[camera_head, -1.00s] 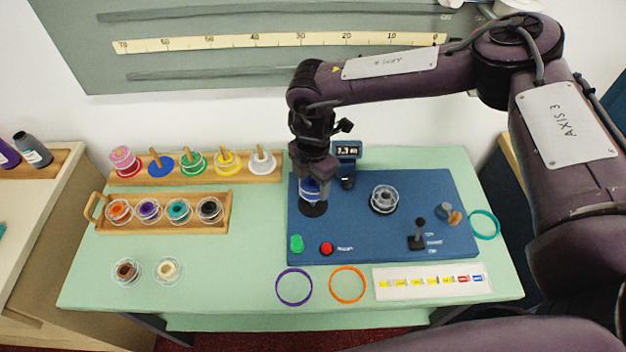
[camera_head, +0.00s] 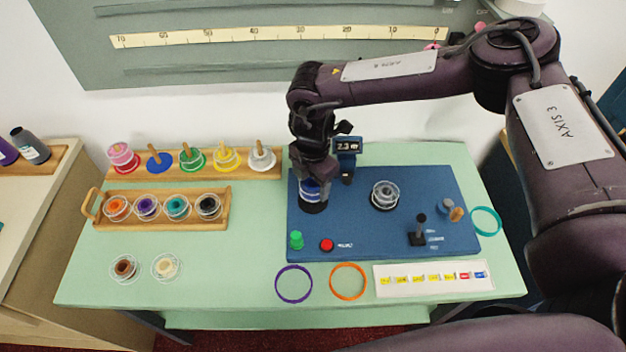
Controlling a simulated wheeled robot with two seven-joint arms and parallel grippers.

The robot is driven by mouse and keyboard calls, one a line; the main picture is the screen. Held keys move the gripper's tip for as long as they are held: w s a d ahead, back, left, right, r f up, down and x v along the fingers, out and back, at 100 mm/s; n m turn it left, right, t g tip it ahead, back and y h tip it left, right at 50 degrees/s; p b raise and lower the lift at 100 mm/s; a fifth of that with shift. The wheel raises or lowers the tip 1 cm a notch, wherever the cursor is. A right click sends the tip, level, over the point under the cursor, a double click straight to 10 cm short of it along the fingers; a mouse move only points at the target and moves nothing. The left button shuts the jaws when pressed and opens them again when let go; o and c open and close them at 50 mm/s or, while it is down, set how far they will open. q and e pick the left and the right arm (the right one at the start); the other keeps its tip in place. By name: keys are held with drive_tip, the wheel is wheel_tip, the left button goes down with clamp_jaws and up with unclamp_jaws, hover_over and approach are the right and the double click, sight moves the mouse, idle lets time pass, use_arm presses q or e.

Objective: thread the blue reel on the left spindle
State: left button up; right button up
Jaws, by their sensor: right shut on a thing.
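The blue reel (camera_head: 311,191) is at the left side of the blue machine board, directly over a black round base (camera_head: 313,207) where the left spindle stands. My right gripper (camera_head: 312,180) points down from above and is shut on the reel. The spindle itself is hidden by the reel and gripper, so I cannot tell how far the reel is around it. Another clear reel (camera_head: 384,195) sits on the right-hand base of the board. My left gripper is not in view.
A small display (camera_head: 347,146) stands close behind my gripper. The blue board (camera_head: 350,225) carries a green button, a red button and a black lever (camera_head: 420,230). Wooden racks (camera_head: 215,220) with several reels stand left. Purple and orange rings lie in front.

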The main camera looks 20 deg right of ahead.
drive_tip(key=shift+f, duration=0.4)
drive_tip(key=o, duration=1)
drive_tip(key=shift+o, duration=0.2)
drive_tip(key=shift+r, duration=0.15)
wheel_tip(320, 180, up, 7)
drive_tip(key=p, duration=0.5)
drive_tip(key=shift+p, duration=0.4)
